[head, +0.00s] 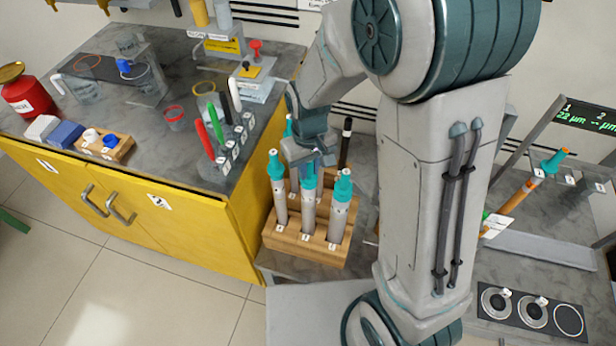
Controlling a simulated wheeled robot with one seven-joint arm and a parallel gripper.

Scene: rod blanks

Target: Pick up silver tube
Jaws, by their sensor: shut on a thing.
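A wooden rack (305,246) in the middle of the head view holds several silver tubes with teal tops. In its front row stand a left tube (280,200), a middle silver tube (308,212) and a right tube (338,216), all upright. My gripper (311,164) points down over the rack and is shut at the teal top of the middle tube. The fingertips are small here, and the exact grip is hard to see. The middle tube's lower end is still within the rack. My gripper and arm partly hide the back row.
A black-topped rod (345,142) stands close behind the rack. At left, a yellow cabinet (150,205) bears coloured pens (217,122), a red can (27,97) and a small wooden block (112,150). At right are an orange rod (520,195) and a ring tray (530,312).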

